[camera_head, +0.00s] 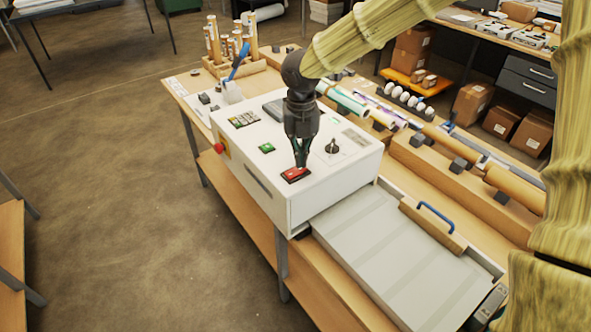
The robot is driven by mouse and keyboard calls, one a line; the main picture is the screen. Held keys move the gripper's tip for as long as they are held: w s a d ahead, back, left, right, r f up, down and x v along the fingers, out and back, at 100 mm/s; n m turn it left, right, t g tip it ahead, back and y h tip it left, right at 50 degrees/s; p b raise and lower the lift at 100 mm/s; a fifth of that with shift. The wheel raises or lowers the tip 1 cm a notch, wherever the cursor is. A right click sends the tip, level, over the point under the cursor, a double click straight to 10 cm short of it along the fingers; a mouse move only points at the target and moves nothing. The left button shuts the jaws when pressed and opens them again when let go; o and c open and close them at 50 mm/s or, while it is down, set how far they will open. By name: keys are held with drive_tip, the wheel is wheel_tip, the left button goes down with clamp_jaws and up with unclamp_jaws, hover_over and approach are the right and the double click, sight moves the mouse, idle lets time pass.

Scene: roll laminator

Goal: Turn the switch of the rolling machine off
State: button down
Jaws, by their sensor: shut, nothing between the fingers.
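The rolling machine's white control box (262,183) stands on a wooden bench. On its top, near the front corner, is a red switch (294,175) in a dark frame. My gripper (301,165) is shut and empty, pointing down with its fingertips at the red switch. The tips appear to touch it or hover just above it; I cannot tell which. They hide the back part of the switch. Which way the switch is tipped is too small to tell.
A green button (266,148), a black knob (332,147) and a red emergency button (219,148) are on the box. A grey feed bed (385,255) lies to the right. Paper rolls (345,100) lie behind. The floor at left is clear.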

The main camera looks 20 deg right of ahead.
drive_tip(key=shift+w, duration=0.15)
drive_tip(key=shift+s+r, duration=0.1)
drive_tip(key=shift+s, duration=0.15)
drive_tip(key=shift+w+f, duration=0.15)
drive_tip(key=shift+f, duration=0.1)
drive_tip(key=shift+f+b, duration=0.45)
drive_tip(key=shift+f, duration=0.55)
idle(0.8)
drive_tip(key=shift+r, duration=0.1)
drive_tip(key=shift+r+p, duration=2.05)
drive_tip(key=shift+r, duration=1.35)
